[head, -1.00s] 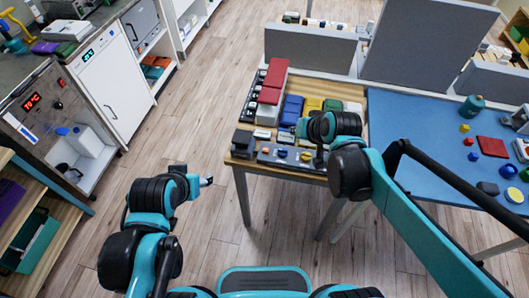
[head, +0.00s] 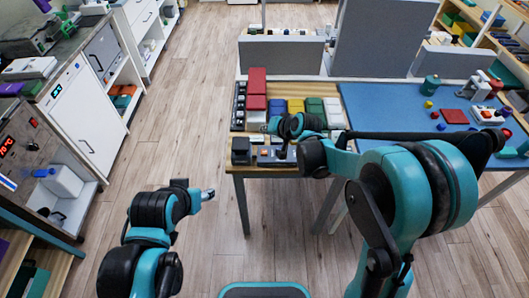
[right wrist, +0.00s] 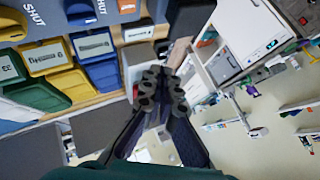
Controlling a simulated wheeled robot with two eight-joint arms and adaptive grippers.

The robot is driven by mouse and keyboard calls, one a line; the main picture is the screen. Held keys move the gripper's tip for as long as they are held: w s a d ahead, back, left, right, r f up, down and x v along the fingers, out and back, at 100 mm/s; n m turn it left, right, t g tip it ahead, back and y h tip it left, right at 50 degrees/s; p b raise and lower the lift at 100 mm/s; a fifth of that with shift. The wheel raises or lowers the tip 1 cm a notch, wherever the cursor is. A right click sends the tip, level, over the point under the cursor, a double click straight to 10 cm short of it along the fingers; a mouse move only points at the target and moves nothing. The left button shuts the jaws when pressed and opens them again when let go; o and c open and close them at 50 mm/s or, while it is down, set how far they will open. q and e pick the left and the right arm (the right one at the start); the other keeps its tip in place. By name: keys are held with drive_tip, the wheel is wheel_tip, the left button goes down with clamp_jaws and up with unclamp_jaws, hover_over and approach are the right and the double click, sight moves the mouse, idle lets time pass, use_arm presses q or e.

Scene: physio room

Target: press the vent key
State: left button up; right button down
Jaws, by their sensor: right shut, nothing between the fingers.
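A dark control panel (head: 277,161) with small coloured keys sits at the front edge of the wooden table. I cannot read which one is the vent key. My right gripper (head: 282,153) is above this panel, partly hidden by its own wrist. In the right wrist view the fingers (right wrist: 160,85) are shut together with nothing between them. I cannot tell whether they touch a key. My left gripper (head: 208,194) is over the floor, left of the table, and its jaws are too small to judge.
A blue mat (head: 385,98) with small objects lies to the right. Grey screens (head: 281,53) rise behind.

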sight(265, 153)
drive_tip(key=shift+f, duration=0.1)
wheel_tip(265, 153, down, 8)
drive_tip(key=b, duration=0.6)
drive_tip(key=shift+f+b, duration=0.25)
drive_tip(key=shift+b, duration=0.15)
drive_tip(key=shift+f, duration=0.1)
idle(0.8)
drive_tip(key=shift+f+b, duration=0.35)
drive_tip(key=shift+b, duration=0.05)
drive_tip(key=shift+f+b, duration=0.5)
idle(0.6)
drive_tip(key=shift+r, duration=0.1)
drive_tip(key=shift+r+p, duration=0.7)
drive_tip(key=shift+r, duration=0.15)
